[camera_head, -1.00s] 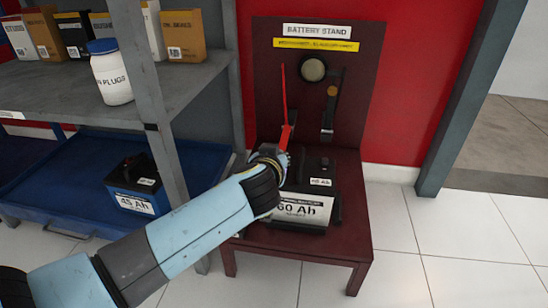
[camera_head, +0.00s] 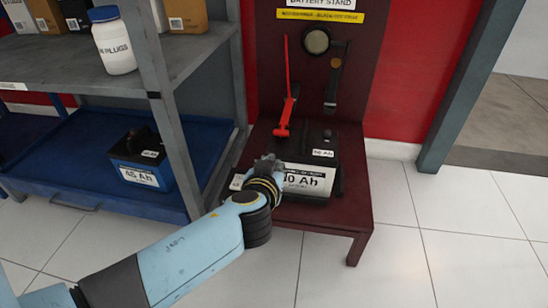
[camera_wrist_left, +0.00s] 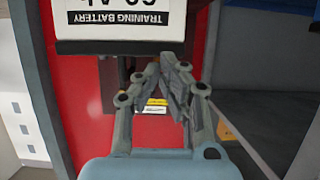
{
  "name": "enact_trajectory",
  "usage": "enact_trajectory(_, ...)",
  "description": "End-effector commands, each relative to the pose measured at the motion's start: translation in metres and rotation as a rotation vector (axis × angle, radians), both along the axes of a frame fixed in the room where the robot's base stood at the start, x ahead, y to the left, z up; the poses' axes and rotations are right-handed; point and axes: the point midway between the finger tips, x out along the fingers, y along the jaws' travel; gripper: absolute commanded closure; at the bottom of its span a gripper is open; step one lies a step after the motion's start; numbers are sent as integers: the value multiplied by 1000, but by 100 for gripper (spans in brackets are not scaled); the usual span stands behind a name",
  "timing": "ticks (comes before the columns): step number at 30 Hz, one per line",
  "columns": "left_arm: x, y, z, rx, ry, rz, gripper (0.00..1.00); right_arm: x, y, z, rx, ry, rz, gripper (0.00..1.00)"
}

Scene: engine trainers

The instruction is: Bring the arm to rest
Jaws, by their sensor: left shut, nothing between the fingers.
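My left arm comes in from the lower left in the head view. Its gripper (camera_head: 268,163) is in front of the black 60 Ah battery (camera_head: 319,148) and hides the left part of its white label. The battery stands on the dark red battery stand (camera_head: 345,220). In the left wrist view the gripper (camera_wrist_left: 165,66) is shut and empty, and the battery's label (camera_wrist_left: 120,18) shows upside down beyond the fingertips. Whether the gripper touches the battery I cannot tell. My right gripper is not in view.
A red clamp lever (camera_head: 287,100) and a black strap (camera_head: 334,82) hang on the stand's back panel. A grey shelf (camera_head: 160,62) at the left holds boxes and a white jar (camera_head: 114,45). A blue tray (camera_head: 80,165) holds a 45 Ah battery (camera_head: 138,168). Floor at the right is clear.

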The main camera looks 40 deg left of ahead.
Motion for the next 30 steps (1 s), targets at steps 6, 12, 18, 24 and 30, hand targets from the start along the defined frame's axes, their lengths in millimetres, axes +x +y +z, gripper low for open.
enact_trajectory(6, 0, 0, 0, 0, 0, 0, 100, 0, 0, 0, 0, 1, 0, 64)
enact_trajectory(12, 0, 0, 0, 0, 0, 0, 100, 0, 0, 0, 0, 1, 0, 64)
enact_trajectory(18, -27, 2, -17, 5, 53, -2, 100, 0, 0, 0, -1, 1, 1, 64)
enact_trajectory(24, -136, 4, -50, -91, 212, -5, 100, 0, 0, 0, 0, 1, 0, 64)
enact_trajectory(30, -221, -27, -41, -193, 392, -174, 100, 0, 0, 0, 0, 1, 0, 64)
